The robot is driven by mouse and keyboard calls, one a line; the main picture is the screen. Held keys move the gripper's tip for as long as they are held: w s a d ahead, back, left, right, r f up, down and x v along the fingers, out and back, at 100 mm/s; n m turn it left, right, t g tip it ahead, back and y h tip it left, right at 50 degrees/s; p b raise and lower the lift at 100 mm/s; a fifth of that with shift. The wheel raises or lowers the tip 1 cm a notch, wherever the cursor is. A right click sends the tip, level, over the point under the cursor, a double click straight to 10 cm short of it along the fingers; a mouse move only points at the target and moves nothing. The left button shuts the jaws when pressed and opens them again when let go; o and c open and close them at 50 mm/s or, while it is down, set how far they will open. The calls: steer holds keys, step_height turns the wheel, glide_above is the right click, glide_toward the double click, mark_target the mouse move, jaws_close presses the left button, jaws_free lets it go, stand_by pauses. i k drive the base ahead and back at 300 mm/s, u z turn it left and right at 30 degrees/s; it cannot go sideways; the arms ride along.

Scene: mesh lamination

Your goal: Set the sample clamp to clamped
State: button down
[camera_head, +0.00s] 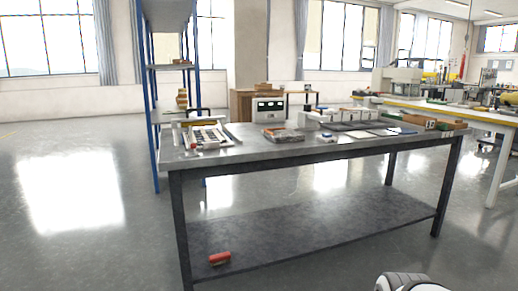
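A metal worktable (340,149) stands ahead of me. At its left end is a small framed fixture (208,135) with a pale panel, dark cells and a dark bar above it. The sample clamp may be part of this fixture, but it is too small to tell, and I cannot see whether it is open or clamped. A white and dark rounded part of my own arm shows at the bottom right edge. My gripper's fingers are not in view.
The tabletop also holds a tray of parts (283,135), dark flat sheets (352,126) and a wooden box (436,123). A red cylinder (219,258) lies on the lower shelf. A blue-post rack (154,120) stands behind left. Floor at left is clear.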

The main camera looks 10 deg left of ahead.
mark_target(193, 146)
steer(key=u, duration=0.15)
steer(key=i, duration=1.15)
steer(key=u, duration=0.8)
steer(key=k, duration=0.8)
steer(key=u, duration=0.15)
steer(key=i, duration=0.9)
steer(key=z, duration=0.05)
